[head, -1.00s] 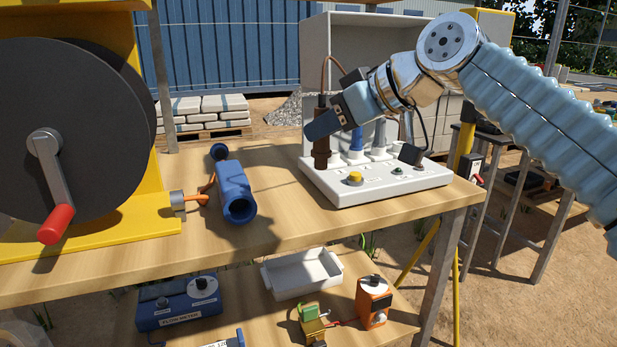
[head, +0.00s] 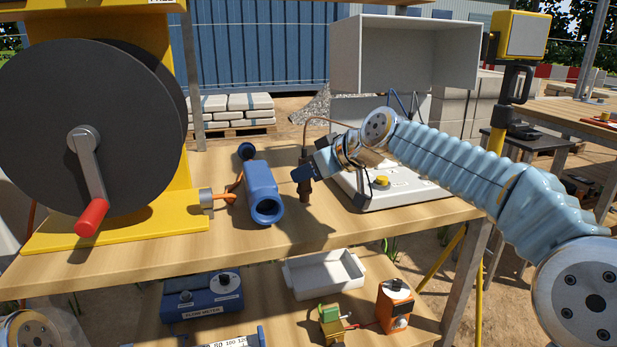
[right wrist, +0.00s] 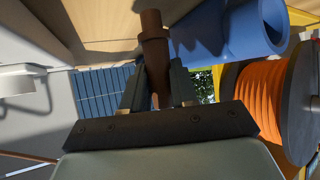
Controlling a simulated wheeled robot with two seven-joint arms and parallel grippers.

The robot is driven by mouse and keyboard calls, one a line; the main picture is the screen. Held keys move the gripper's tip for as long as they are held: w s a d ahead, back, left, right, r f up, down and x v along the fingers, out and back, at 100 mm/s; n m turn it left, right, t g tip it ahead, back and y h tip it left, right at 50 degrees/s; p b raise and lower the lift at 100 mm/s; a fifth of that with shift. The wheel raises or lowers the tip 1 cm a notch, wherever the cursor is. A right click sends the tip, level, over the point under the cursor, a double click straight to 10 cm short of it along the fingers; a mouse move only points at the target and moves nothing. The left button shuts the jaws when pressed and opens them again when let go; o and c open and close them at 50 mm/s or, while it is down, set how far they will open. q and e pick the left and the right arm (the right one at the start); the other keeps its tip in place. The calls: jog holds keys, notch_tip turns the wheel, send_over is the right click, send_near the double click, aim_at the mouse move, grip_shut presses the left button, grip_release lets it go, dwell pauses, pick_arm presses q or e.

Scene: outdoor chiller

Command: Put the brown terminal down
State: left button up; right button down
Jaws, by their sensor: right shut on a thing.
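The brown terminal (head: 306,191) is a dark upright cylinder with a thin brown cable rising from its top. My right gripper (head: 308,172) is shut on it, left of the white control box (head: 405,194) and over the bench top. I cannot tell whether its lower end touches the wood. In the right wrist view the terminal (right wrist: 154,42) stands between the two fingers (right wrist: 157,85). My left gripper is not in view.
A blue open-ended connector (head: 262,188) lies on the wooden bench (head: 345,225) left of the terminal. A yellow-framed cable reel (head: 120,120) stands at the left. Bare wood lies between connector and control box. A white tray (head: 324,273) is on the shelf below.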

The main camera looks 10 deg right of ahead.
jog(key=shift+f, duration=0.5)
jog(key=shift+f, duration=0.25)
jog(key=c, duration=0.9)
grip_release()
jog(key=shift+r, duration=0.1)
jog(key=shift+o, duration=0.2)
jog(key=shift+r, duration=0.1)
jog(key=shift+s+d+r, duration=0.1)
jog(key=shift+s+r, duration=0.1)
jog(key=v, duration=1.1)
jog(key=shift+s+b, duration=0.2)
jog(key=shift+b, duration=0.25)
jog(key=shift+d+r, duration=0.1)
jog(key=shift+d, duration=0.05)
